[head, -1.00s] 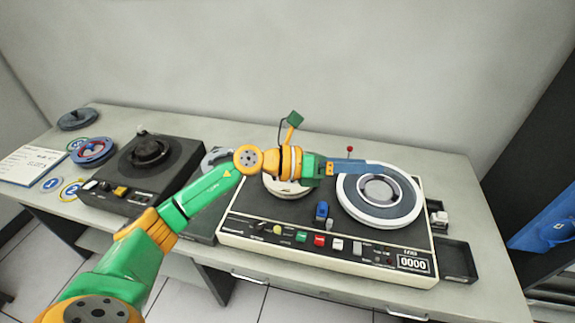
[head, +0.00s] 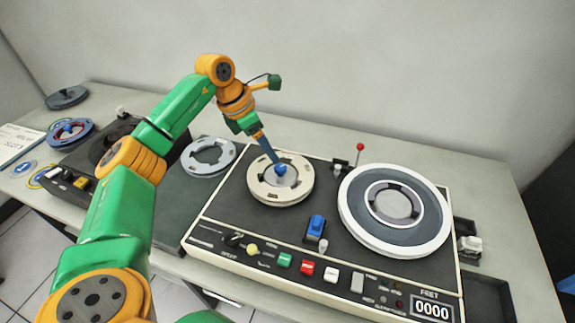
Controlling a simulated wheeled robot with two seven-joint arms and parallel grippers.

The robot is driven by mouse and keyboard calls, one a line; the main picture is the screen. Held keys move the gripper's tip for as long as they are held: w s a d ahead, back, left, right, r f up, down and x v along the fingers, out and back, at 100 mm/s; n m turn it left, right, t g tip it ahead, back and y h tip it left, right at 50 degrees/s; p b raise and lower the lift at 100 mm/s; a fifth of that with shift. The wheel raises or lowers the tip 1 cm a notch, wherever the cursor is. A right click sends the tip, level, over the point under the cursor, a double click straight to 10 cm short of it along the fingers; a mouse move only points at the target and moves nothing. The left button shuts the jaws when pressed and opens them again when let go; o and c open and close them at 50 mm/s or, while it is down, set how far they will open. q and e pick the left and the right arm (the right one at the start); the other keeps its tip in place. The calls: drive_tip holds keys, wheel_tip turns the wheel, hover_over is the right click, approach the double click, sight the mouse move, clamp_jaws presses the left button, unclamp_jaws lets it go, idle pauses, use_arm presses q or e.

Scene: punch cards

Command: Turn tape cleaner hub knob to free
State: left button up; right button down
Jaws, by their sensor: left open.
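The tape cleaner (head: 225,225) is a black-topped machine with a cream front edge. A cream reel (head: 263,188) sits on its left hub, with a small blue hub knob (head: 281,169) near its middle. A large white-rimmed reel (head: 357,228) sits on the right hub. My left gripper (head: 274,160) points down over the cream reel with its blue fingers at the knob. The fingers overlap in this view, and whether they touch the knob is unclear. My right gripper is not in view.
A red-tipped lever (head: 360,147) stands up behind the reels. A blue switch (head: 315,228) and a row of coloured buttons lie at the front. A grey empty reel (head: 209,157) lies left of the cleaner. A second black machine (head: 90,160) stands farther left, partly behind my arm.

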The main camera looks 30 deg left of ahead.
sight(279, 168)
use_arm(q)
drive_tip(key=p+x, duration=0.1)
drive_tip(key=x, duration=0.2)
drive_tip(key=p+x, duration=0.1)
drive_tip(key=x, duration=0.3)
drive_tip(key=shift+s+d, duration=0.1)
drive_tip(key=shift+s, duration=0.2)
drive_tip(key=shift+c, duration=0.7)
clamp_jaws()
